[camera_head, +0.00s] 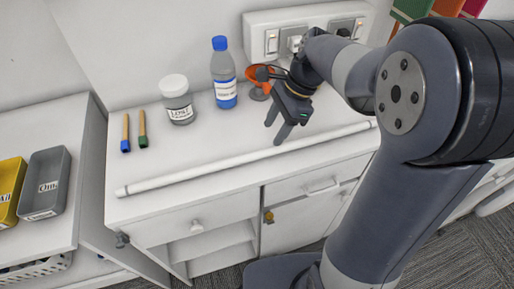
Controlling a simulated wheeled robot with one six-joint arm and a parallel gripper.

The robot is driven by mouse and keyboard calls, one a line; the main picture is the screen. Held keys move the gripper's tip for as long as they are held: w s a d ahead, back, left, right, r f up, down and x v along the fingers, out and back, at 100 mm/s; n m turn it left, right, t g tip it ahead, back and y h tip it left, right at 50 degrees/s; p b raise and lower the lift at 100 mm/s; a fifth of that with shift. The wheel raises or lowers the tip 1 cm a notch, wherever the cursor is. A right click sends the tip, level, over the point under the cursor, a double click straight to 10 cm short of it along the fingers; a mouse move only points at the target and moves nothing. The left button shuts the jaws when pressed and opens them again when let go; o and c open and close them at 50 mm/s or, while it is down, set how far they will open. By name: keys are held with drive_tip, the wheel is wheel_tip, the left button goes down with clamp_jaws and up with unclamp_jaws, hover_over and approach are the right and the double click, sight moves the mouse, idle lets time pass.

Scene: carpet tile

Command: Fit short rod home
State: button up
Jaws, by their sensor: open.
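A long white rod (225,165) lies along the front of the white counter, from its left end to the right behind my arm. I see no clearly shorter rod and no clear socket for one; I cannot tell whether this is the named rod. My gripper (275,131) is open, with its two dark fingers apart and nothing seen between them. It hangs above the counter, behind the rod in the picture, just right of an orange object (257,75) that it partly hides.
A blue-capped bottle (224,75), a labelled jar (177,102) and two markers (126,132) (142,129) stand or lie on the counter (205,138). A socket panel (272,41) is behind. Grey (45,185) and yellow (10,185) bins sit left. My arm covers the right side.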

sight(262, 152)
drive_tip(key=x, duration=0.8)
drive_tip(key=shift+s, duration=0.15)
drive_tip(key=shift+r, duration=0.1)
clamp_jaws()
